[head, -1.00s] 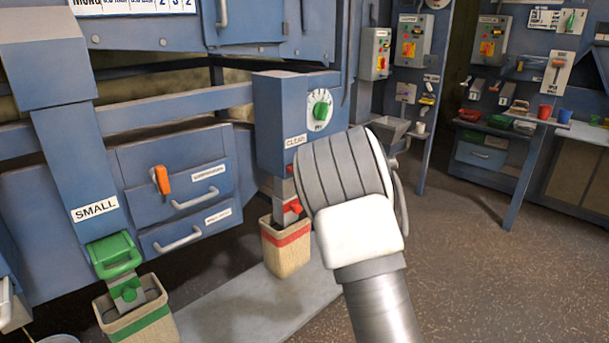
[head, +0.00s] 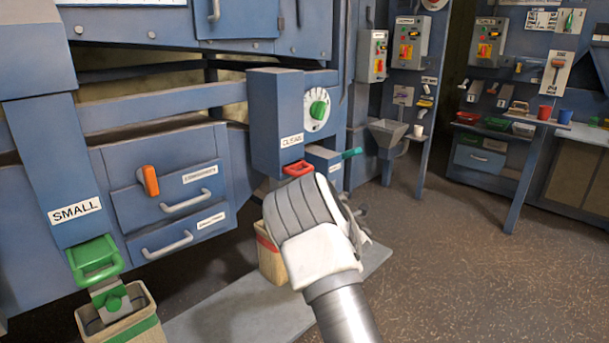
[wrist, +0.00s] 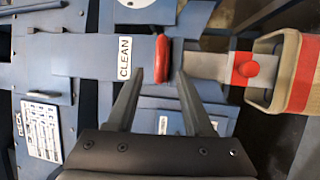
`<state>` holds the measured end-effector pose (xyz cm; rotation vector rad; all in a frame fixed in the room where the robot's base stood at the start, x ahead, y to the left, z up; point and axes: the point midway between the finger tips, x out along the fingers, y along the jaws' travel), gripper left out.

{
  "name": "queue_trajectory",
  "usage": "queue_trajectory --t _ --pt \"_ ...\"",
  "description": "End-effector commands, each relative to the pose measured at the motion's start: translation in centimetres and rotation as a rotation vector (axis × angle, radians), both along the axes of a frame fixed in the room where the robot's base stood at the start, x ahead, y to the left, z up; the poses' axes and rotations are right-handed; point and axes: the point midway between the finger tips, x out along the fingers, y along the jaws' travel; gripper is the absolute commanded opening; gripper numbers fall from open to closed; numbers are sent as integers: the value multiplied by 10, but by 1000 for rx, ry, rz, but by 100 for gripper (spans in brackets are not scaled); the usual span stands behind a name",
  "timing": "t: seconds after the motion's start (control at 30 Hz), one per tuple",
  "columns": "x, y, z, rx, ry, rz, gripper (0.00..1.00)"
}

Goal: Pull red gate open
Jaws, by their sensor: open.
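The red gate handle (head: 298,168) sits at the bottom of the blue chute labelled CLEAN (head: 281,145), just beyond my wrist in the head view. In the wrist view the red handle (wrist: 162,58) shows as an upright bar beside the CLEAN label. My gripper (wrist: 159,74) is open, with one fingertip on each side of the handle's lower end. I cannot tell whether either finger touches it. A grey slide with a red knob (wrist: 246,69) extends right of the handle in the wrist view. My wrist hides the fingers in the head view.
A bin with a red band (head: 268,255) stands below the chute, partly hidden by my wrist. A green gate (head: 96,262) is on the SMALL chute at left. A teal lever (head: 350,154) sticks out right of the handle. Open floor lies at right.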

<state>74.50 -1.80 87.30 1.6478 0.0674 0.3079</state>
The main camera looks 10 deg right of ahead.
Motion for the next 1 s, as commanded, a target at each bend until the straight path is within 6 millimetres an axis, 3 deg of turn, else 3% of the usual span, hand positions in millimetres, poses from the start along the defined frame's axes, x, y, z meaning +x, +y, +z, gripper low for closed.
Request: queue_trajectory --t 0.3,0.5,1.0 --pt "47 10 6 -2 -1 0 52" --pt "67 15 10 -1 0 -1 52" --pt "76 17 12 0 1 -2 52"
